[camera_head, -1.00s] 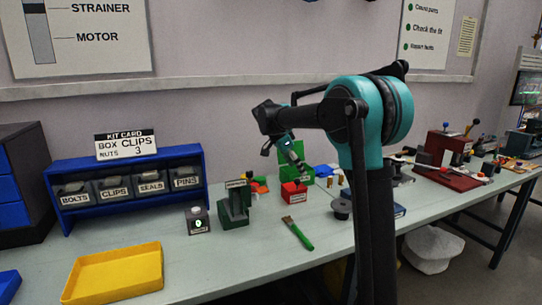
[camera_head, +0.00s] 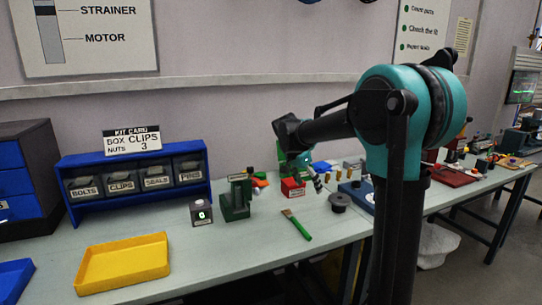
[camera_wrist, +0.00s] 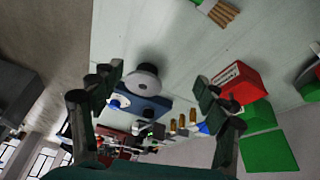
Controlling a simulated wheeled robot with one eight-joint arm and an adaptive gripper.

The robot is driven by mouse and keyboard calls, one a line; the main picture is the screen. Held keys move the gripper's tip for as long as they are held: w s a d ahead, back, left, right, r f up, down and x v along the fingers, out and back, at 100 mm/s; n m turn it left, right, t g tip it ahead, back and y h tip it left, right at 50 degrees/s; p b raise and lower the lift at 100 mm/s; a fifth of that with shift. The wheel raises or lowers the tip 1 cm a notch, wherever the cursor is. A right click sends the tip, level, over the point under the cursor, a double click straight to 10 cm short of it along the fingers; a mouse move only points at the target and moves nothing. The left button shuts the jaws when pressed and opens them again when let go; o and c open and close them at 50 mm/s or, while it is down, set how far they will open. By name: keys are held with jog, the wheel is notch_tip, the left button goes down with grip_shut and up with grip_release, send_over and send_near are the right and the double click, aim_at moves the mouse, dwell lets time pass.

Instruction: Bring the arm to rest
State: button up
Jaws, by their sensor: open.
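My arm (camera_head: 395,110) stands at the front right of the bench in the head view, its forearm reaching left over the table. My gripper (camera_head: 317,181) hangs above the bench near the red box (camera_head: 292,187). In the wrist view my gripper (camera_wrist: 160,88) shows its two fingers spread wide with nothing between them touching. The red box also shows in the wrist view (camera_wrist: 240,82), beside the right finger. A dark spool (camera_head: 339,201) stands on the bench right of the gripper; it shows in the wrist view (camera_wrist: 142,80) too.
A yellow tray (camera_head: 122,262) and a blue bin rack (camera_head: 135,180) are at the left. A green-handled brush (camera_head: 298,226), a dark green stand (camera_head: 236,200) and a small counter box (camera_head: 201,212) sit mid-bench. A dark red case (camera_head: 450,176) lies right, behind my arm. The front strip is mostly clear.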

jog(key=s+d+f+n+y, duration=0.1)
jog(key=s+f+n, duration=0.2)
jog(key=s+f, duration=0.3)
jog(key=s+d+f+n+t+y, duration=0.1)
jog(key=s+f+n, duration=0.3)
jog(key=s, duration=0.9)
jog(key=s+d+f+n+y, duration=0.2)
jog(key=s+d+f+n, duration=0.1)
jog(key=s+f, duration=0.5)
jog(key=shift+s+d+f+t, duration=0.25)
jog(key=shift+s+f+t, duration=0.15)
jog(key=shift+s, duration=0.8)
jog(key=shift+r, duration=0.1)
